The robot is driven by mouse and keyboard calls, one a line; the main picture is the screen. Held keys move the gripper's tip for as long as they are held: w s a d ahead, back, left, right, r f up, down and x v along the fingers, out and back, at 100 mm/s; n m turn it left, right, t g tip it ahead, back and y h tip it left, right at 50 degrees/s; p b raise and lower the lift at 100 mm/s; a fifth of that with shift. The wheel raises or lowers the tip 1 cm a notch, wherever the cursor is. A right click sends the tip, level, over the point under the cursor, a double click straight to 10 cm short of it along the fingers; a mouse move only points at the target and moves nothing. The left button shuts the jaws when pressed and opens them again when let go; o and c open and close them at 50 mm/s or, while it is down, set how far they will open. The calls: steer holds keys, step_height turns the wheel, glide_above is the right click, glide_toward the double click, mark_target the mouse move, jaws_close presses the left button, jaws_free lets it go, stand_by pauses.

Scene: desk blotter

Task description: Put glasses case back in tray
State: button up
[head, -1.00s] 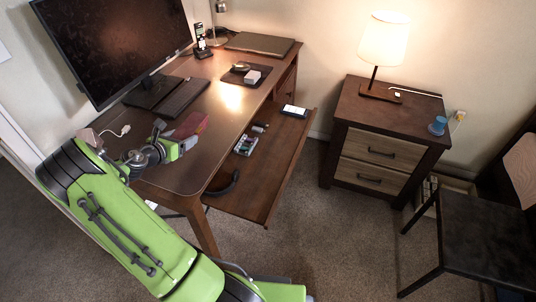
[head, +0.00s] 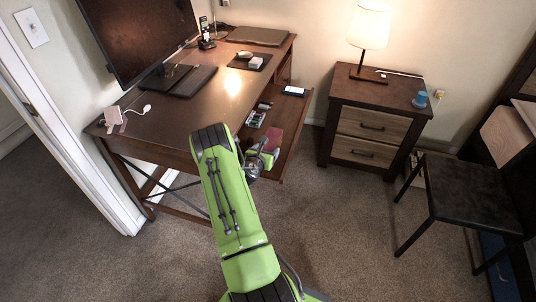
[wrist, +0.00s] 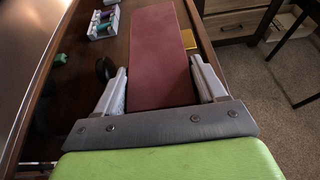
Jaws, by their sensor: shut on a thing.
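The dark red glasses case (head: 273,138) is held by my gripper (head: 264,158) at the desk's pull-out tray (head: 293,122). In the wrist view the long flat case (wrist: 157,55) lies between the two pale fingers of my gripper (wrist: 160,78), which are shut on its sides. The case points away from me, above the brown tray surface (wrist: 112,55). I cannot tell whether its underside touches the tray.
A grey organiser with small items (wrist: 103,22) stands in the tray left of the case, with a black round item (wrist: 105,68) nearer. A phone (head: 294,91) lies at the tray's far end. The nightstand (head: 372,125) stands to the right.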

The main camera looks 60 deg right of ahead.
steer(key=shift+f+b, duration=0.6)
steer(key=shift+f, duration=1.25)
steer(key=o, duration=1.1)
steer(key=shift+r, duration=0.15)
steer(key=p+v, duration=0.2)
steer(key=v, duration=1)
steer(key=w+a+r+m+y, duration=0.2)
steer(key=a+r+m+y, duration=0.1)
steer(key=a+r+m, duration=0.55)
steer(key=w+a+r+m+y, duration=0.2)
steer(key=w+a+r+m, duration=0.1)
steer(key=a+r+m, duration=0.5)
steer(key=s+a+r+m+t+y, duration=0.1)
steer(key=s+a+r+t+y, duration=0.2)
steer(key=a, duration=0.4)
steer(key=s+a+r+m+y, duration=0.1)
steer(key=a+r+m+y, duration=0.1)
steer(key=a+r, duration=0.5)
steer(key=s+a+y, duration=0.1)
steer(key=s+a, duration=0.2)
steer(key=s+a+r+y, duration=0.1)
steer(key=s+a, duration=0.2)
steer(key=a, duration=0.1)
steer(key=s+a+y, duration=0.1)
steer(key=s+a, duration=0.2)
steer(key=shift+s+a+r+t, duration=0.15)
steer(key=shift+s+r+t, duration=0.1)
steer(key=shift+t, duration=0.15)
